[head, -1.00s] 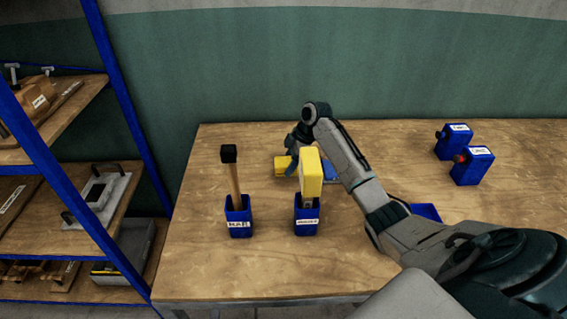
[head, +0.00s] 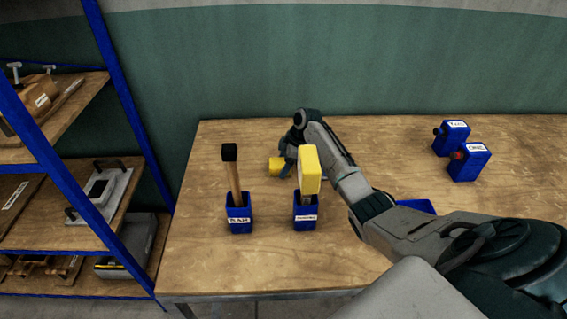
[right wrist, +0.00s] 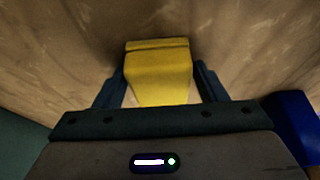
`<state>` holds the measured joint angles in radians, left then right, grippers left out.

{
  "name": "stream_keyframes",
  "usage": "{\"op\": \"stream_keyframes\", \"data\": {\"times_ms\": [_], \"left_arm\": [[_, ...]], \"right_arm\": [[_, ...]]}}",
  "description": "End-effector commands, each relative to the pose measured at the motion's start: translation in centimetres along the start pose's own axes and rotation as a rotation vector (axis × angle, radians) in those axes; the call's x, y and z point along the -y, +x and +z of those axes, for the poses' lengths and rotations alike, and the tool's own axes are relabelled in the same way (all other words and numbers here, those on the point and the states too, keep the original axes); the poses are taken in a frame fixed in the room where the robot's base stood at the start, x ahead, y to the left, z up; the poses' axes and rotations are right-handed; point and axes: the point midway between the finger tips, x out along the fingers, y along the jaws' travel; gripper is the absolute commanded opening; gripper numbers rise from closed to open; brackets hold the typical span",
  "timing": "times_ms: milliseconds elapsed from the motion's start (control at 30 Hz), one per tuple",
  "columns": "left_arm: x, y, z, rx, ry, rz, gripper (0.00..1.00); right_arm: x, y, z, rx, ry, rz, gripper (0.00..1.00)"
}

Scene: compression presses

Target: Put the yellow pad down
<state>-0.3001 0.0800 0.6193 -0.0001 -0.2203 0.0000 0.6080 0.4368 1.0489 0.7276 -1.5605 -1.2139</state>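The yellow pad (head: 276,167) is low over or on the workbench, left of my right gripper (head: 288,165) in the head view. In the right wrist view the yellow pad (right wrist: 160,72) lies between the two fingers of my right gripper (right wrist: 160,80). The fingers stand apart, with narrow gaps beside the pad, so they look open around it. Whether the pad rests fully on the wood is hard to tell. My left gripper is not in view.
A blue holder (head: 239,222) bears a black-headed mallet (head: 230,153). Another blue holder (head: 305,221) bears a yellow-headed tool (head: 309,168), close in front of my right gripper. Two blue boxes (head: 468,167) stand at the right. A blue tray (head: 417,206) is partly hidden by my arm.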

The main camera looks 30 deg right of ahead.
Motion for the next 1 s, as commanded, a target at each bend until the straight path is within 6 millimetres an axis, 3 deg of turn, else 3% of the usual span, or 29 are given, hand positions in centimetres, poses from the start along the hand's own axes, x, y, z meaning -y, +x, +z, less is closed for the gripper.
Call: {"op": "stream_keyframes", "data": {"times_ms": [467,800,1000], "left_arm": [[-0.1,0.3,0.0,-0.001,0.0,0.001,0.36],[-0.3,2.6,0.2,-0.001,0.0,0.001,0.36],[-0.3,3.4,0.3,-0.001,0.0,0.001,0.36]], "right_arm": [[-0.1,-1.1,0.0,-0.001,-0.001,0.002,0.75],[-0.1,-8.0,0.1,0.001,-0.002,0.005,0.75],[-0.1,-11.1,-0.1,-0.002,-0.002,0.002,0.75]]}}
